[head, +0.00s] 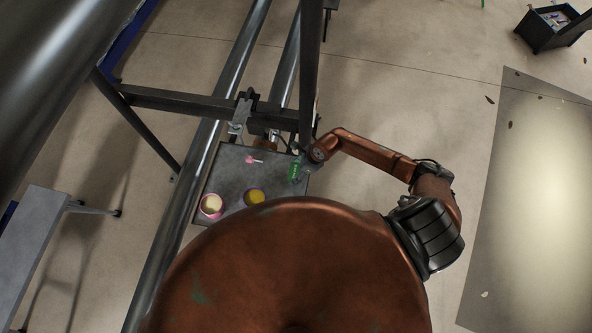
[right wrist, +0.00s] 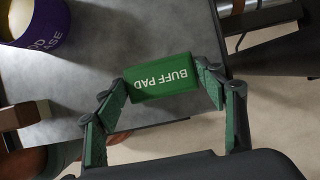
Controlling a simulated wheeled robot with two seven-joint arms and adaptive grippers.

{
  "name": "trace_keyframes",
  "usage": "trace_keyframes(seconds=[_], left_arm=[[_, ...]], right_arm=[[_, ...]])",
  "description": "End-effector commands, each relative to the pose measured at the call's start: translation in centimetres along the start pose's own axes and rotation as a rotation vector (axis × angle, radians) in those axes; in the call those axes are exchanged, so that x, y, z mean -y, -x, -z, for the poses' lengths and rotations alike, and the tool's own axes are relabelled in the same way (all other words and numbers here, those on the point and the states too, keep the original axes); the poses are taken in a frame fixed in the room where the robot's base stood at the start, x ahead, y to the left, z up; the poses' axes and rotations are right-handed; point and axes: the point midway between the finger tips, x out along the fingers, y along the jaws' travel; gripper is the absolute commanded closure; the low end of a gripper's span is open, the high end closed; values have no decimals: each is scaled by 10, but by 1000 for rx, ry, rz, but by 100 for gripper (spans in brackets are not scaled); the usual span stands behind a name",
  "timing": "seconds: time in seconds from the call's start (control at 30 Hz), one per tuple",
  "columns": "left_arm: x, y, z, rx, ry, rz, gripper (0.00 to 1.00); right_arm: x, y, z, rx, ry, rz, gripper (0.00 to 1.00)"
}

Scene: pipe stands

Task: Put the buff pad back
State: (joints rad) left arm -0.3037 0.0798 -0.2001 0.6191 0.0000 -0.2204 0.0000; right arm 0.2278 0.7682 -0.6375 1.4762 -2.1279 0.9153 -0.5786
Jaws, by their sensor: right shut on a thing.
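The buff pad is a green block with white "BUFF PAD" lettering, upside down in the right wrist view (right wrist: 165,78). In the head view the pad (head: 295,171) is small and green at the right edge of a grey tray (head: 232,178). My right gripper (right wrist: 163,86) is shut on the pad, one finger at each end. In the head view this gripper (head: 299,163) is at the tray's upper right corner. I cannot tell whether the pad touches the tray. My left gripper is not seen.
On the tray are a purple pot with yellow contents (head: 255,196), a pink pot with pale contents (head: 211,206) and a small pink item (head: 253,159). A dark upright post (head: 310,70) and a clamp (head: 243,110) stand just behind.

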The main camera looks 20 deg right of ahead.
Motion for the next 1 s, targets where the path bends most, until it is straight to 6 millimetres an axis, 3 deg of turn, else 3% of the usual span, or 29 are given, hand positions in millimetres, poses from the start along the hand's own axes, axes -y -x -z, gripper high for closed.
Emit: trace_keyframes(seconds=[0.53,0.57,0.6,1.0], left_arm=[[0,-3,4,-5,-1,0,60],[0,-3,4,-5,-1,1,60],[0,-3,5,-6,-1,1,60],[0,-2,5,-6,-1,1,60]], right_arm=[[0,-3,1,0,0,0,65],[0,-3,1,0,0,0,35],[0,-2,1,0,0,0,32],[0,-2,1,0,0,0,31]])
